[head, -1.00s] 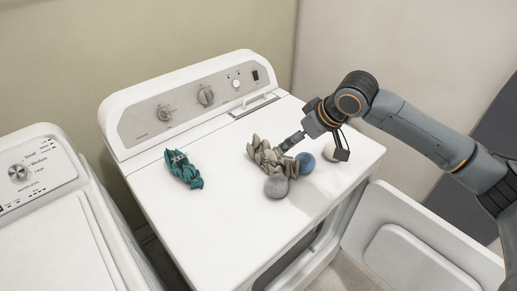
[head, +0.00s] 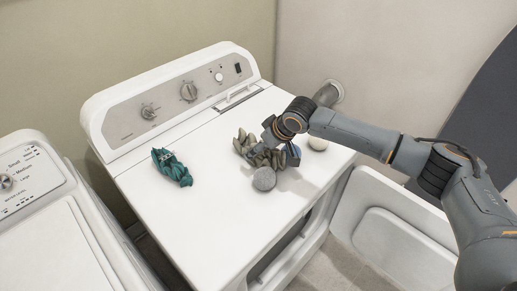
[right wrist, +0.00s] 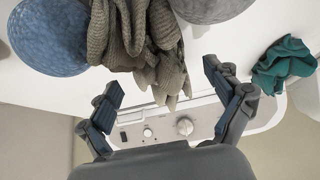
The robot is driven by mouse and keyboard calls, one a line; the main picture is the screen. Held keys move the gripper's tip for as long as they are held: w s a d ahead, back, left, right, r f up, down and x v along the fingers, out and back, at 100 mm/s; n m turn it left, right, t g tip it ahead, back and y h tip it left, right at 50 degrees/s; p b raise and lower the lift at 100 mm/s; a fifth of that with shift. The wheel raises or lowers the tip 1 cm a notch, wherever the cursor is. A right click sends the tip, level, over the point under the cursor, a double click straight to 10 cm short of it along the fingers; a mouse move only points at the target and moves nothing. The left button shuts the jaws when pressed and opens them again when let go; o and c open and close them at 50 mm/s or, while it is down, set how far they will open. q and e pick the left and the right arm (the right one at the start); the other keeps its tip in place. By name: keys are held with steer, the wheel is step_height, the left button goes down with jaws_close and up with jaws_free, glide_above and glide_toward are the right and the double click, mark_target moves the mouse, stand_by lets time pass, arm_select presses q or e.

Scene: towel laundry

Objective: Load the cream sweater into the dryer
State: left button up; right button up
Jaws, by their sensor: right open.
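The cream sweater (head: 243,144), a crumpled grey-beige knit bundle, lies on top of the dryer (head: 205,215). It also shows in the right wrist view (right wrist: 135,40), hanging into the space between the fingers. My right gripper (head: 275,153) is over the sweater's right side and hides part of it. In the right wrist view the gripper (right wrist: 162,85) is open, with a finger to each side of the sweater's lower end; I cannot tell whether they touch it. The dryer door (head: 395,220) is open. My left gripper is not in view.
A grey ball (head: 264,179) lies against the sweater's front, with a blue ball (head: 294,151) and a white ball (head: 318,142) to the right. A teal cloth (head: 173,167) lies left on the dryer. A washer (head: 45,235) stands at left. The dryer top's front left is clear.

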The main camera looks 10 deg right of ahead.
steer(key=shift+x, duration=1.15)
steer(key=shift+r, duration=0.1)
steer(key=shift+c, duration=1.4)
steer(key=c, duration=1.4)
steer(key=shift+r, duration=0.1)
steer(key=shift+c, duration=0.6)
steer(key=shift+w, duration=0.1)
